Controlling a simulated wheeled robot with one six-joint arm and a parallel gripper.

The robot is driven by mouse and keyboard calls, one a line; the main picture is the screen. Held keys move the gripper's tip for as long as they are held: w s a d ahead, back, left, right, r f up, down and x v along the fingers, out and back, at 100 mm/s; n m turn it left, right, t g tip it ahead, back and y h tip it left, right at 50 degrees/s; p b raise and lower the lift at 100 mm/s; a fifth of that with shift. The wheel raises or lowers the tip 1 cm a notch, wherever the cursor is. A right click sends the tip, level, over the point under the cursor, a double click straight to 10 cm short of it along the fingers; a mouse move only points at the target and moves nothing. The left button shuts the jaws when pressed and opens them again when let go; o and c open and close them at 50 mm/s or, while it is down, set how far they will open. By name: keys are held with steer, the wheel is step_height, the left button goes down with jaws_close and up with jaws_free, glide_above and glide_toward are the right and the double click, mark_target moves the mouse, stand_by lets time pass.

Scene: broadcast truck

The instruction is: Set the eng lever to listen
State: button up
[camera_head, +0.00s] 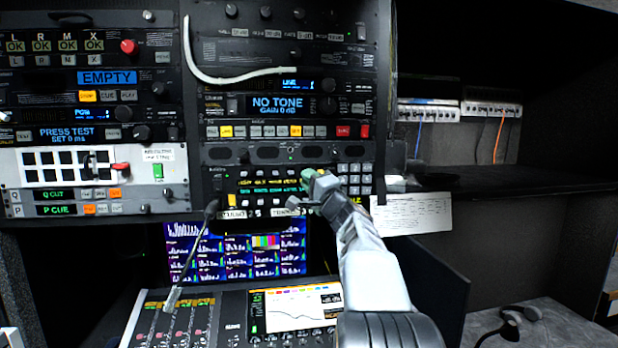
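A black intercom panel (232,187) with rows of small levers, lit yellow and green labels and a keypad sits in the middle of the rack. The label texts are too small to read surely, so I cannot tell which lever is eng or how it is set. My gripper (306,192) is in front of the right part of this panel, left of the keypad (354,180). It covers some of the levers and labels there. I cannot tell whether it touches a lever or whether its fingers are open.
A gooseneck microphone (190,258) rises in front of the panel's left part. Below are a multi-picture monitor (195,250) and a mixing desk (175,322). A white cable (235,80) hangs above. A paper sheet (412,214) and a shelf are at right.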

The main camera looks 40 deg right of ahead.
mark_target(310, 166)
steer(key=shift+c, duration=0.3)
jaws_close()
steer(key=shift+r, duration=0.1)
step_height(310, 166, up, 3)
steer(key=m+g, duration=0.1)
steer(key=g, duration=0.3)
steer(key=m+g, duration=0.2)
steer(key=g, duration=0.1)
steer(key=shift+g, duration=0.4)
steer(key=shift+r+m+g, duration=0.2)
steer(key=shift+m+g, duration=0.2)
steer(key=shift+g, duration=0.2)
stand_by(0.3)
steer(key=shift+o, duration=0.3)
jaws_free()
